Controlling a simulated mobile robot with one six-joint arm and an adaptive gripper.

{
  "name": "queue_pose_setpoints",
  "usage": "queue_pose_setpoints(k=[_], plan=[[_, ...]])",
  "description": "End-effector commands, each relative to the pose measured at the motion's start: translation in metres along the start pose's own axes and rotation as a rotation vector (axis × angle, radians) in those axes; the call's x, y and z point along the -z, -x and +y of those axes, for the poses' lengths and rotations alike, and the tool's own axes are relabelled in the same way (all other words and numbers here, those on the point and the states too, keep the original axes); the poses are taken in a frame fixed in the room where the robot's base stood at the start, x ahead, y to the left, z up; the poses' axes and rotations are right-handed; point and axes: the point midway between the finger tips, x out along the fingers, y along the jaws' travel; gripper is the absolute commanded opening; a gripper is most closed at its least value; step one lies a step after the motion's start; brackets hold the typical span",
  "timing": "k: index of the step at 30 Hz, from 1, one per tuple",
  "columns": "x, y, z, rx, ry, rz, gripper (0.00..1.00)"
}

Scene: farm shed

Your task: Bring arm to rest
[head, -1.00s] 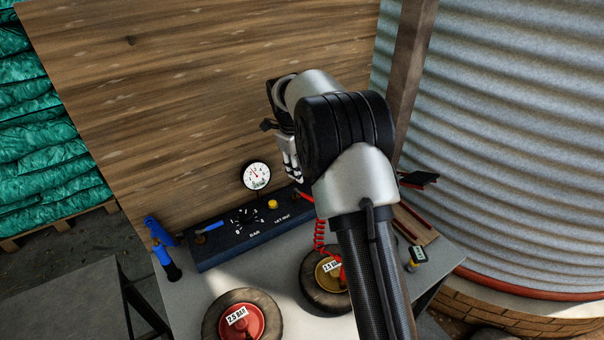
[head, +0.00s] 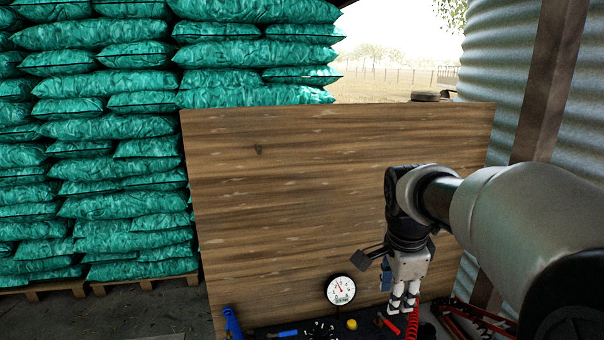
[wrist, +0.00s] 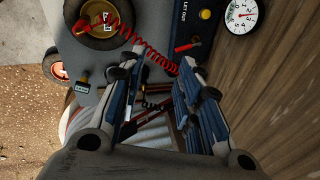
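My gripper (head: 404,302) hangs from my wrist in front of the wooden board (head: 300,190), pointing down over the bench's control panel (head: 300,332). In the wrist view my gripper (wrist: 160,85) has its two blue-and-grey fingers apart, with nothing held between them. The panel (wrist: 190,32) and a coiled red hose (wrist: 150,52) lie beyond the fingers. My arm reaches in from the right side of the head view.
A round gauge (head: 340,290) stands left of my gripper. A wheel with a yellow hub (wrist: 104,22) lies on the bench (wrist: 70,12). Green sacks (head: 120,130) are stacked at left. A post (head: 548,80) and corrugated tank (head: 490,50) stand at right.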

Motion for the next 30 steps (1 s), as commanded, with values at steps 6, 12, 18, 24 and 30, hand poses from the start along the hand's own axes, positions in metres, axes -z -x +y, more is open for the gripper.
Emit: queue_pose_setpoints(k=[6, 12, 18, 24, 30], plan=[[-0.021, 0.050, 0.090, 0.079, 0.534, -0.010, 0.32], [-0.040, 0.061, 0.173, 0.150, 1.017, 0.014, 0.32], [-0.053, 0.051, 0.230, 0.198, 1.362, 0.050, 0.32], [-0.057, 0.044, 0.248, 0.212, 1.489, 0.067, 0.32], [-0.057, 0.044, 0.248, 0.212, 1.494, 0.067, 0.32]])
